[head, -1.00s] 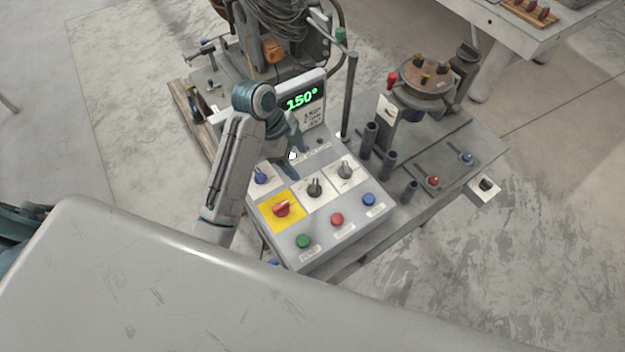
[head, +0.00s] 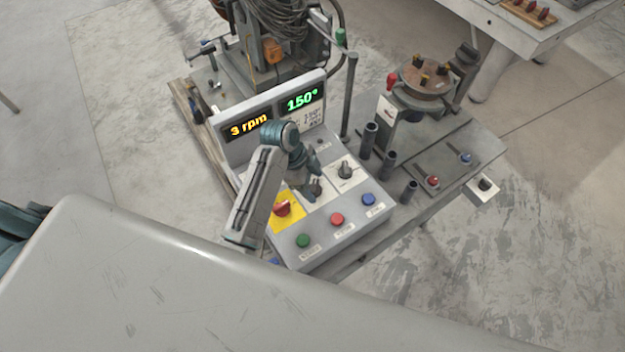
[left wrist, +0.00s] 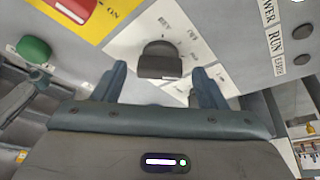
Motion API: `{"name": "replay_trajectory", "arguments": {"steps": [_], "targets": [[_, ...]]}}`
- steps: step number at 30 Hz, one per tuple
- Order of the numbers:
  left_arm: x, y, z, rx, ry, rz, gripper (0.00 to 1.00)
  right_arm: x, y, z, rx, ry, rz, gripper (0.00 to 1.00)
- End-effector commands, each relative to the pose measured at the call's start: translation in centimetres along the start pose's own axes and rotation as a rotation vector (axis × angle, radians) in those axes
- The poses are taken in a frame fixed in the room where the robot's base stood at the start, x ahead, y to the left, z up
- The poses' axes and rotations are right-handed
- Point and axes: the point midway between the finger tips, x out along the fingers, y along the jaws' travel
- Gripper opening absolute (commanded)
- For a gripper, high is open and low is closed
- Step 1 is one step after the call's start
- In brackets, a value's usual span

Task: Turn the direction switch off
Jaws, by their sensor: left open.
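The direction switch appears to be the dark rotary knob (head: 317,186) on a white label in the middle of the sloped control panel (head: 310,220). In the left wrist view the knob (left wrist: 158,62) is large, with small lettering around it that is hard to read. My left gripper (head: 312,176) is open at this knob. In the left wrist view its two fingers (left wrist: 160,84) stand on either side of the knob, with gaps visible; I cannot tell how deep they reach. My right gripper is not in view.
A red switch on a yellow plate (head: 283,208) is left of the knob, another dark knob (head: 346,170) right. Green (head: 303,241), red (head: 337,219) and blue (head: 368,200) buttons line the front. The display (head: 250,124) reads 3 rpm and 150°. Posts (head: 369,138) stand at right.

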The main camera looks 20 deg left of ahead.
Motion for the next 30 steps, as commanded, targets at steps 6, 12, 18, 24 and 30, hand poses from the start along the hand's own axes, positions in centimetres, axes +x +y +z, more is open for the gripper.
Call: {"name": "replay_trajectory", "arguments": {"steps": [6, 12, 18, 24, 30], "targets": [[-0.02, 0.0, 0.01, 0.0, 0.0, 0.0, 0.42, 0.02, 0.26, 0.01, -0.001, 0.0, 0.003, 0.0], [-0.04, 0.0, 0.01, -0.001, 0.0, 0.0, 0.21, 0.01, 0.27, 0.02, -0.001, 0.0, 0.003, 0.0], [-0.03, 0.03, 0.01, -0.027, 0.0, -0.011, 0.21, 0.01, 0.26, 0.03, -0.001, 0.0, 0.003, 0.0], [-0.07, 0.09, -0.04, -0.115, 0.001, -0.049, 0.21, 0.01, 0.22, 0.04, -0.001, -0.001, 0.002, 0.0], [-0.07, 0.2, -0.06, -0.262, 0.001, -0.11, 0.21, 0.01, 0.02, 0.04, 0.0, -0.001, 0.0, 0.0]]}}
